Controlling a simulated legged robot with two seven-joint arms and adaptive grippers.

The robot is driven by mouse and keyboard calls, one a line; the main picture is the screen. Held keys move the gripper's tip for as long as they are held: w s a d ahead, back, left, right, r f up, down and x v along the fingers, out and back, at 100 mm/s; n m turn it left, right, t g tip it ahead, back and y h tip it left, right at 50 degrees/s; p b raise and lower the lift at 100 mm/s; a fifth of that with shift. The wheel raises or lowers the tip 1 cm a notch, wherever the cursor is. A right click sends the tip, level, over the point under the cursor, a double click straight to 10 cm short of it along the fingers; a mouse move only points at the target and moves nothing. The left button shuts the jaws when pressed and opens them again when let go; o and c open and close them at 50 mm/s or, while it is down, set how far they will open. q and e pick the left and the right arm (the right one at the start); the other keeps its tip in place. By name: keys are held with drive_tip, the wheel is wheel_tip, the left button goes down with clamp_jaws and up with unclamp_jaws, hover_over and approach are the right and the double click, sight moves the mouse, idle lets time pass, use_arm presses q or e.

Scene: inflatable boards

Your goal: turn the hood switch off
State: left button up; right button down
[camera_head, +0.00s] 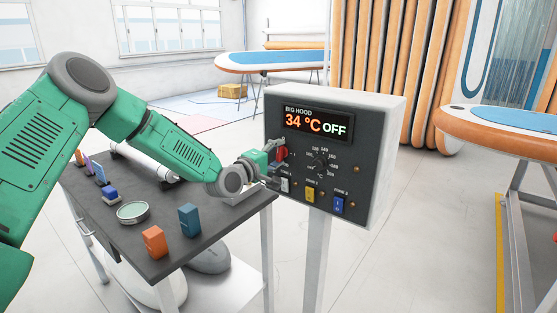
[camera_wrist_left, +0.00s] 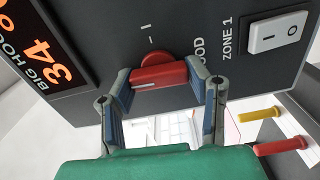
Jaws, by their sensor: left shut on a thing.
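The hood switch is a red rotary handle (camera_head: 281,154) on the left of the dark control panel (camera_head: 368,165), below the display (camera_head: 317,124). The display reads "BIG HOOD 34 °C OFF". In the wrist view the red handle (camera_wrist_left: 160,76) lies between the two fingers of my left gripper (camera_wrist_left: 162,82), which is shut on it. In the head view my left gripper (camera_head: 272,165) is at the panel's left edge and partly covers the switch area. My right gripper is not in view.
Below are a white zone rocker (camera_wrist_left: 279,33), a yellow switch (camera_head: 310,193) and a blue switch (camera_head: 338,205). A dial (camera_head: 320,164) sits at the panel's middle. A dark table (camera_head: 165,250) with an orange block (camera_head: 154,242), a blue block (camera_head: 189,220) and a dish (camera_head: 133,211) stands left.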

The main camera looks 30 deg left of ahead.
use_arm(q)
drive_tip(key=shift+s+f+n, duration=0.15)
drive_tip(key=shift+f+n, duration=0.25)
drive_tip(key=shift+f, duration=0.1)
drive_tip(key=o, duration=1)
drive_tip(key=shift+c, duration=0.2)
drive_tip(key=shift+o, duration=1)
drive_tip(key=shift+a, duration=0.1)
drive_tip(key=shift+a+r, duration=0.1)
drive_tip(key=shift+r, duration=0.05)
drive_tip(key=s+a, duration=0.1)
drive_tip(key=s, duration=1)
drive_tip(key=shift+s, duration=0.4)
